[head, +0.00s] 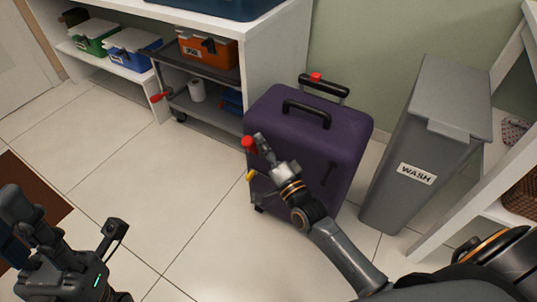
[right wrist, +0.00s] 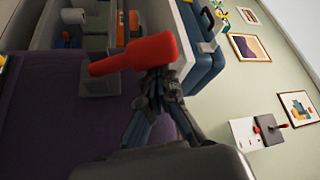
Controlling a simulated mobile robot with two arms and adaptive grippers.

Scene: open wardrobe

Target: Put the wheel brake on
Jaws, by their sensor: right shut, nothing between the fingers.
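A purple suitcase (head: 338,138) stands upright on the tiled floor, with a dark wheel (head: 259,208) at its lower left corner. In the head view, my right gripper (head: 262,147) is at the suitcase's upper left side, well above that wheel. It is shut. A red handle-like piece (head: 248,142) is at its fingertips; it also shows large in the right wrist view (right wrist: 140,54), and I cannot tell what it is fixed to. A small yellow piece (head: 250,175) is just below. My left gripper (head: 62,222) is at the lower left, away from the suitcase; its jaw opening is unclear.
A low trolley (head: 205,72) with a red lever (head: 160,97) stands in front of white shelving (head: 287,60), left of the suitcase. A grey WASH bin (head: 425,140) stands close on the right. The floor left of the suitcase is clear.

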